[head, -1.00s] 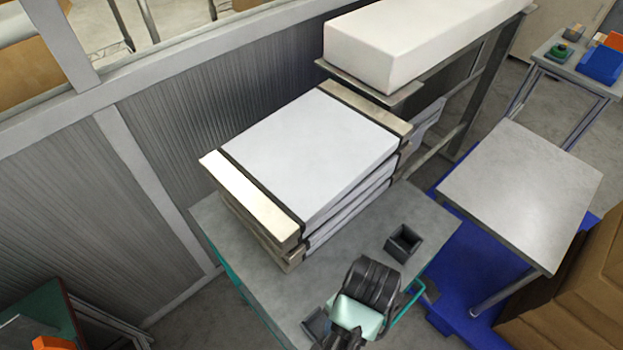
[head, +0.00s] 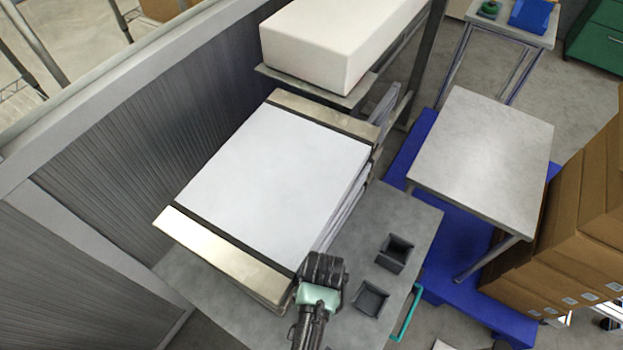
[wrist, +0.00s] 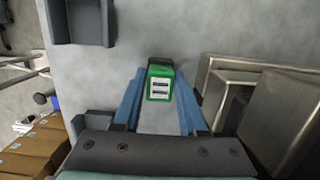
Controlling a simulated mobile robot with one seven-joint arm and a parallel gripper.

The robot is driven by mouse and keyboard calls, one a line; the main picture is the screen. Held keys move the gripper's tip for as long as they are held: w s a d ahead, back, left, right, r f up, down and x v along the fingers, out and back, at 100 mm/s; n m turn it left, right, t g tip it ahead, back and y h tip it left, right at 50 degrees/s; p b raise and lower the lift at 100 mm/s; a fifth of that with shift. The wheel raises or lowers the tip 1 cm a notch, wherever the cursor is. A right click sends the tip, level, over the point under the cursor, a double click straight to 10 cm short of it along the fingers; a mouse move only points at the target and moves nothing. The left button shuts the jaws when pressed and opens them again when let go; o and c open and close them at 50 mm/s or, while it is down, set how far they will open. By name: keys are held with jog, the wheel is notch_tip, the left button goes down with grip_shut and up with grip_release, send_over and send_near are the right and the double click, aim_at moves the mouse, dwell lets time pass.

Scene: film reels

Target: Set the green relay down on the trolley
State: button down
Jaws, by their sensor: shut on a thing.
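The green relay (wrist: 160,88), a small green block with a white label and dark top, is between the blue fingertips of my gripper (wrist: 161,76) in the wrist view. My gripper is shut on it. In the head view my gripper (head: 322,275) hangs over the front of the grey trolley top (head: 412,212), beside the near corner of the stack; the relay is hidden there. The grey trolley surface (wrist: 215,35) lies beneath the relay in the wrist view. I cannot tell how high above it the relay is.
Two dark open boxes (head: 395,252) (head: 370,299) stand on the trolley, right of my gripper. A strapped white stack (head: 275,180) fills much of the top. Bare trolley shows between stack and boxes. A grey table (head: 485,150) and cartons (head: 565,240) are at right.

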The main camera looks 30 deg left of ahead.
jog(key=shift+f, duration=0.15)
jog(key=shift+c, duration=2.3)
grip_release()
jog(key=shift+a, duration=0.1)
notch_tip(320, 180, up, 12)
jog(key=w+p, duration=0.1)
jog(key=w, duration=0.1)
